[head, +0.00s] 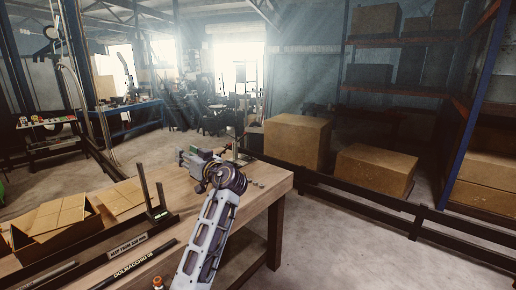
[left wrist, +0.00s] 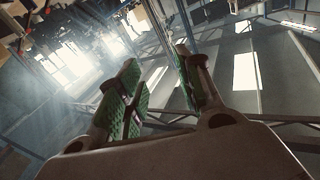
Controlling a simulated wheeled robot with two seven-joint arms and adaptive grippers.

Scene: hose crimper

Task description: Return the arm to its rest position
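My left arm (head: 210,235) reaches from the bottom of the head view over the wooden workbench (head: 175,193). My right gripper is not in view.
An open cardboard box (head: 55,222) and a dark rack with two upright prongs (head: 150,212) are at the bench's left. Small round parts lie near the right corner. Large cartons (head: 297,140) and shelving stand behind a low rail at right. Floor at lower right is clear.

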